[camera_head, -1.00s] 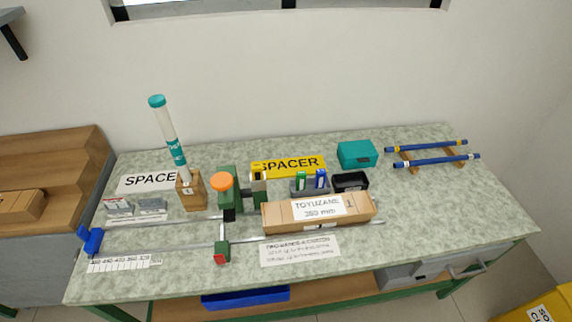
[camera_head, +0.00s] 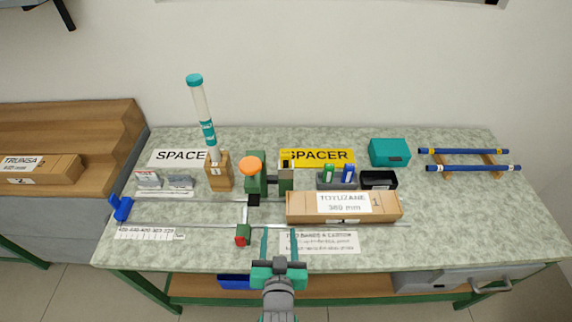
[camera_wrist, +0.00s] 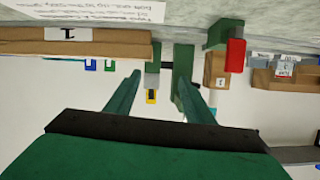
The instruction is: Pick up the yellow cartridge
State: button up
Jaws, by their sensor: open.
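The yellow cartridge (camera_head: 287,157) is small, with a dark face, and stands in the grey and green head of the clamp-like device on the bench. Its lower part is hidden by that head. In the wrist view, which looks upside down, its yellow end (camera_wrist: 151,97) shows between my fingers, beyond them. My gripper (camera_head: 279,233) is open and empty at the front of the bench, well short of the cartridge. Its two green fingers also show in the wrist view (camera_wrist: 160,85), spread apart.
The green device with an orange knob (camera_head: 250,166) stands left of the cartridge. A long cardboard box (camera_head: 295,207) lies at front right. A grey holder has a green cartridge (camera_head: 328,173) and a blue cartridge (camera_head: 348,174). A tall clear tube (camera_head: 203,110) rises at left.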

jog(key=w+r, duration=0.6)
jog(key=w, duration=0.1)
send_near(286, 156)
jog(key=shift+n+g, duration=0.4)
jog(key=x, duration=0.9)
jog(key=shift+w+r, duration=0.25)
jog(key=shift+c, duration=0.5)
grip_shut()
